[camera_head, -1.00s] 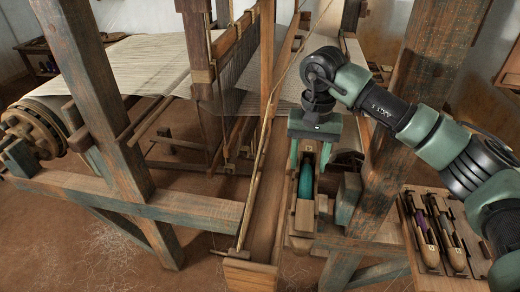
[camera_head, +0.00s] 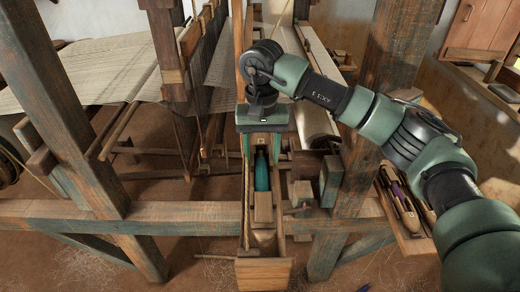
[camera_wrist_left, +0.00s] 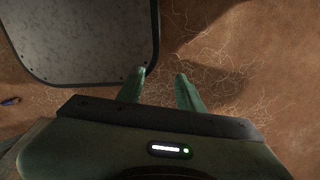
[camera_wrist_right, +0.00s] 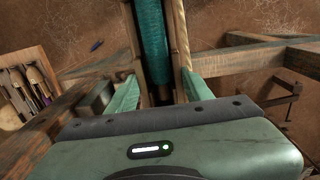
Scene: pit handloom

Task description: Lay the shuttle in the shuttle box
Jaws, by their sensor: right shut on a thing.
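The wooden shuttle with its teal yarn (camera_head: 262,172) is between the fingers of my right gripper (camera_head: 262,150), which is shut on it. The yarn also fills the top middle of the right wrist view (camera_wrist_right: 152,45). The shuttle lies lengthwise in line with the shuttle box (camera_head: 264,273), the long wooden trough with an end block nearest me. Whether it touches the box floor or hangs above it I cannot tell; the gripper hides its far end. My left gripper (camera_wrist_left: 160,88) is open and empty above the brown floor, out of the head view.
Loom posts stand left (camera_head: 75,110) and right (camera_head: 375,100) of the box, joined by a low beam (camera_head: 180,212). A dark rounded panel (camera_wrist_left: 80,35) lies close to the left gripper.

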